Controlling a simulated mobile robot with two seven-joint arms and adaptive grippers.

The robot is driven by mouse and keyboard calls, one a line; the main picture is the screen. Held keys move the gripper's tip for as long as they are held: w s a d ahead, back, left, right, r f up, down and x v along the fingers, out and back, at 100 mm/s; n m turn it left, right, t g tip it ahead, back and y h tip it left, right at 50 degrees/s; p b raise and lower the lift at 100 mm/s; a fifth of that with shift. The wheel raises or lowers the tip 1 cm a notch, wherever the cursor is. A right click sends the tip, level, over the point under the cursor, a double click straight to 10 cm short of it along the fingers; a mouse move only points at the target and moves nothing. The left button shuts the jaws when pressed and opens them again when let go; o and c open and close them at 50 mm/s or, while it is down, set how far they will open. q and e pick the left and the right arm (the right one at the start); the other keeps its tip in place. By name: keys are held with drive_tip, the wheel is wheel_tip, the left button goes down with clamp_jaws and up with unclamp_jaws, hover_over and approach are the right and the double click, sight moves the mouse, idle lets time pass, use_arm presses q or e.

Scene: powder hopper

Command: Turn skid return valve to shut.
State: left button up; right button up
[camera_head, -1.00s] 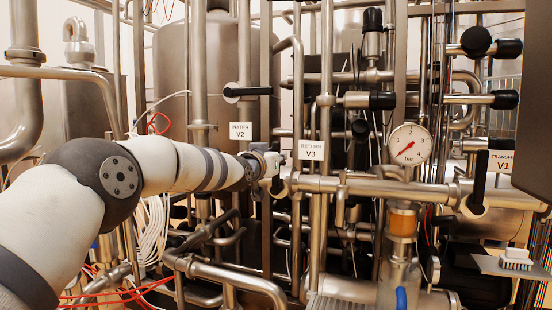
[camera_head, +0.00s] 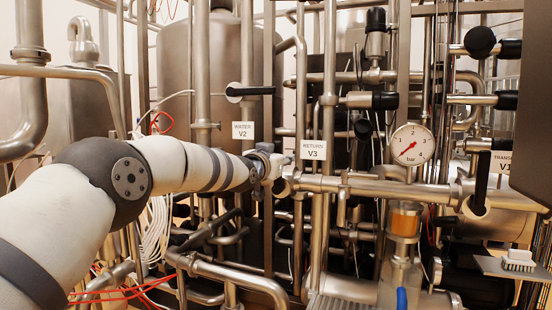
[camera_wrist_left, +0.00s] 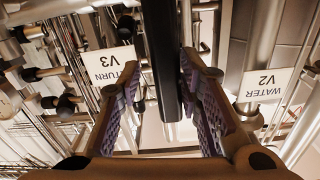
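The return valve, under the white sign RETURN V3 (camera_head: 313,150), sits on the horizontal pipe left of the gauge. In the head view my left gripper (camera_head: 276,168) is at this valve and hides most of its handle. In the left wrist view, which is upside down, the black valve handle (camera_wrist_left: 162,55) runs between the two purple-padded fingers of my left gripper (camera_wrist_left: 158,85). The fingers are apart, with a gap on the handle's left side. The right finger is close to the handle; I cannot tell if it touches. My right gripper is not in view.
A black handle (camera_head: 250,91) lies level above the WATER V2 sign (camera_head: 243,131). An upright black handle (camera_head: 482,180) is by the TRANSFER V1 sign (camera_head: 501,162). The pressure gauge (camera_head: 411,145) and dense pipes crowd the area. A brush (camera_head: 518,260) lies on a shelf at right.

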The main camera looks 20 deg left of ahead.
use_arm(q)
drive_tip(key=shift+o, duration=0.3)
drive_tip(key=shift+d, duration=0.55)
drive_tip(key=shift+a, duration=0.1)
drive_tip(key=shift+r, duration=0.1)
drive_tip(key=shift+a, duration=0.1)
drive_tip(key=s, duration=1.2)
drive_tip(key=shift+a, duration=0.3)
